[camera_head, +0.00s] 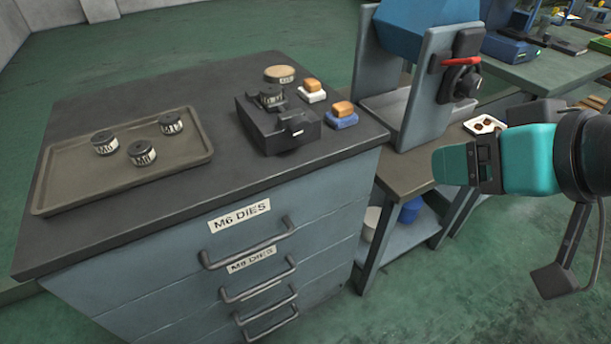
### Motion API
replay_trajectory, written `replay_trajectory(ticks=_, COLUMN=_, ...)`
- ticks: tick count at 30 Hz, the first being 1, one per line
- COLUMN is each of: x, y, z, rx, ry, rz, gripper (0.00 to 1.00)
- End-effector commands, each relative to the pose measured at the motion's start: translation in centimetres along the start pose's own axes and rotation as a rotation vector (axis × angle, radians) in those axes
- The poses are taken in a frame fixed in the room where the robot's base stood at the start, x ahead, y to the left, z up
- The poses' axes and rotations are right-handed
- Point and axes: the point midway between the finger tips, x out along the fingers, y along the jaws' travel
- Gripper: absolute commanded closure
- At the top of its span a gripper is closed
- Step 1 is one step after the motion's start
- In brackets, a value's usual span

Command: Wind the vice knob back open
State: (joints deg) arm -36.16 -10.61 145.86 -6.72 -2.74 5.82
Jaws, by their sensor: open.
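The dark vice (262,125) stands on the cabinet top, right of the middle. Its knob (297,126) is on the front side facing me. A round die (269,95) with a pale label sits in the top of the vice; I cannot tell how tightly the jaws hold it. My teal gripper (446,166) is open and empty at the right, pointing left. It is well apart from the vice and knob, beyond the cabinet's right edge.
A tray (70,199) with several labelled dies (142,153) lies at the left. A round tan-topped tin (279,74) and two tan-topped blocks, one white-based (312,92) and one blue-based (342,116), stand close to the vice. A grey machine (412,95) with a red lever stands behind my gripper. Drawer handles (250,255) stick out in front.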

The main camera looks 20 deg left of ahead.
Motion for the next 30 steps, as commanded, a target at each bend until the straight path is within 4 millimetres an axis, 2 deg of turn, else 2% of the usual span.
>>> replay_trajectory(ticks=1, x=3.5, y=-0.2, z=2.2, rx=-0.024, ry=0.068, rz=-0.006, gripper=0.31)
replay_trajectory(ticks=3, x=5.8, y=-0.7, z=2.6, rx=-0.052, ry=0.174, rz=-0.011, gripper=0.31)
replay_trajectory(ticks=6, x=8.5, y=-1.9, z=3.2, rx=-0.099, ry=0.326, rz=-0.03, gripper=0.31)
replay_trajectory(ticks=9, x=10.3, y=-3.3, z=3.8, rx=-0.143, ry=0.466, rz=-0.062, gripper=0.31)
replay_trajectory(ticks=13, x=11.4, y=-5.1, z=4.3, rx=-0.191, ry=0.607, rz=-0.105, gripper=0.31)
replay_trajectory(ticks=18, x=11.6, y=-6.6, z=4.4, rx=-0.226, ry=0.707, rz=-0.143, gripper=0.31)
replay_trajectory(ticks=24, x=11.5, y=-7.0, z=3.5, rx=-0.225, ry=0.724, rz=-0.143, gripper=0.31)
replay_trajectory(ticks=30, x=12.3, y=-7.1, z=2.4, rx=-0.22, ry=0.721, rz=-0.131, gripper=0.31)
